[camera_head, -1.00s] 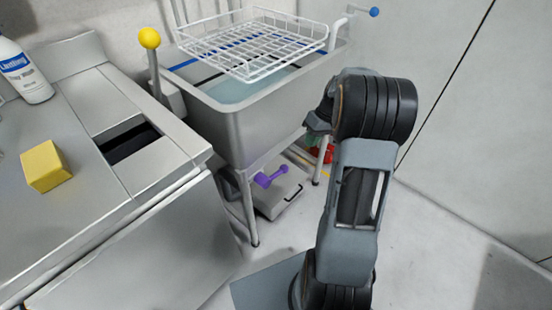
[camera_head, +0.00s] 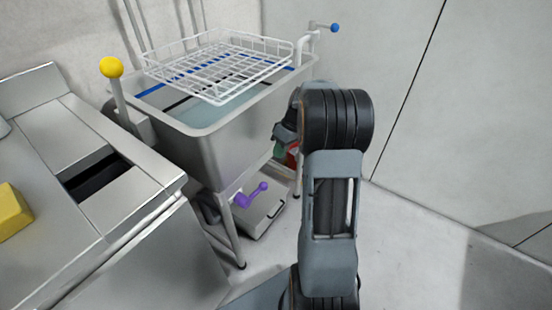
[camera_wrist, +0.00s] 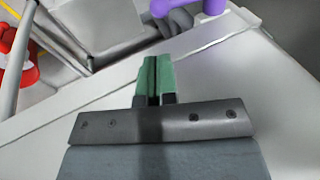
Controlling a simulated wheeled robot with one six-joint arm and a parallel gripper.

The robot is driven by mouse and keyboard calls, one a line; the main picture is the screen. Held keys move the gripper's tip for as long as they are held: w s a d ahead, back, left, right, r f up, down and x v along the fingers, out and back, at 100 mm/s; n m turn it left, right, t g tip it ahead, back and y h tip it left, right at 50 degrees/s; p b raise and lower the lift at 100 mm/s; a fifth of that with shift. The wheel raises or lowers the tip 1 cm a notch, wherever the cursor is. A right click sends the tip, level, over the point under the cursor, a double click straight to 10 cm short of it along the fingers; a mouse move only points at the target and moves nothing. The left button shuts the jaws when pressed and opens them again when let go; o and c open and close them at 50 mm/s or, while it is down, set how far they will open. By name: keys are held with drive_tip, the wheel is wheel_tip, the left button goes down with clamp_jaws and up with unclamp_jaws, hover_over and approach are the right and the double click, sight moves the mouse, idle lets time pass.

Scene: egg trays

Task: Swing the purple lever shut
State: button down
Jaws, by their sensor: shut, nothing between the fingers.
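The purple lever (camera_head: 252,194) sits low under the sink, in front of a grey box. Its thick hub is at the lower left and its arm slants up and right to a round knob. In the wrist view, part of the purple lever (camera_wrist: 190,8) shows at the top edge, cut off by the frame. My gripper (camera_wrist: 153,72) has green fingertips pressed together, with nothing between them. It points toward the lever side and appears apart from it. In the head view my arm hides most of the gripper.
The steel sink (camera_head: 222,150) stands above the lever, with a white wire rack (camera_head: 215,62) on top. A steel counter (camera_head: 60,215) with a yellow block (camera_head: 12,210) is at the left. A yellow-knobbed lever (camera_head: 112,68) stands between them. Open floor lies at the right.

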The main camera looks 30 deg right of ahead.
sight(265, 183)
drive_tip(key=b+x, duration=0.3)
drive_tip(key=x, duration=0.9)
drive_tip(key=shift+f, duration=0.2)
